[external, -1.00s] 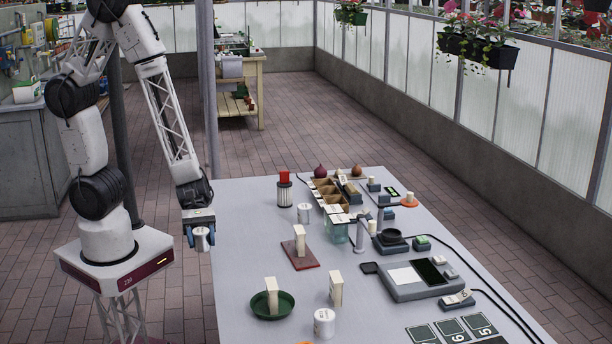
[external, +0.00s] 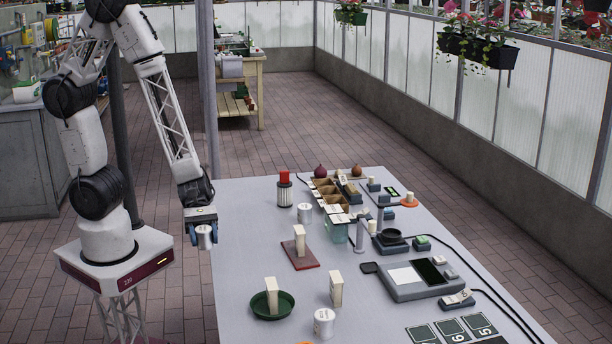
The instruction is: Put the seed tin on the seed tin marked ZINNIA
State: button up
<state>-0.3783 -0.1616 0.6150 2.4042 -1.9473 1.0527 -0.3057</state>
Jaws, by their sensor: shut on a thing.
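My gripper (external: 202,228) is shut on a small white seed tin (external: 205,241), held upright at the table's left edge. Two similar white tins stand on the table. One tin (external: 304,211) is at the back, right of my gripper, near a red-topped striped cylinder. The other tin (external: 324,324) is at the front, with dark marking on its side too small to read. I cannot tell which one is marked ZINNIA.
The grey table (external: 236,246) is bare close to my gripper. A cream packet stands on a red board (external: 302,261), another in a green dish (external: 262,304), and a third packet (external: 336,289) stands alone. A divided box (external: 328,192), a scale (external: 415,282) and cables are to the right.

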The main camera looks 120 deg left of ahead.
jog(key=shift+w+a+r, duration=0.15)
jog(key=shift+a, duration=0.65)
jog(key=s+a+r+n+t+y, duration=0.1)
jog(key=a+r+n+y, duration=0.1)
jog(key=a, duration=0.6)
jog(key=s+a+r+n+t+y, duration=0.1)
jog(key=a+n+y, duration=0.3)
jog(key=a, duration=0.5)
jog(key=s+a+r+n+t+y, duration=0.1)
jog(key=a+r+n+y, duration=0.1)
jog(key=a, duration=0.7)
jog(key=shift+s+r+n+y, duration=0.15)
jog(key=shift+r+n+y, duration=0.15)
jog(key=shift+n+y, duration=0.75)
jog(key=shift+a+m+y, duration=0.1)
jog(key=shift+m+y, duration=0.15)
send_over(305, 206)
jog(key=shift+s+d+f, duration=0.1)
jog(key=shift+d+f, duration=0.15)
jog(key=shift+f, duration=0.45)
jog(key=shift+w+a+f, duration=0.1)
jog(key=shift+w, duration=0.1)
jog(key=shift+f, duration=1.7)
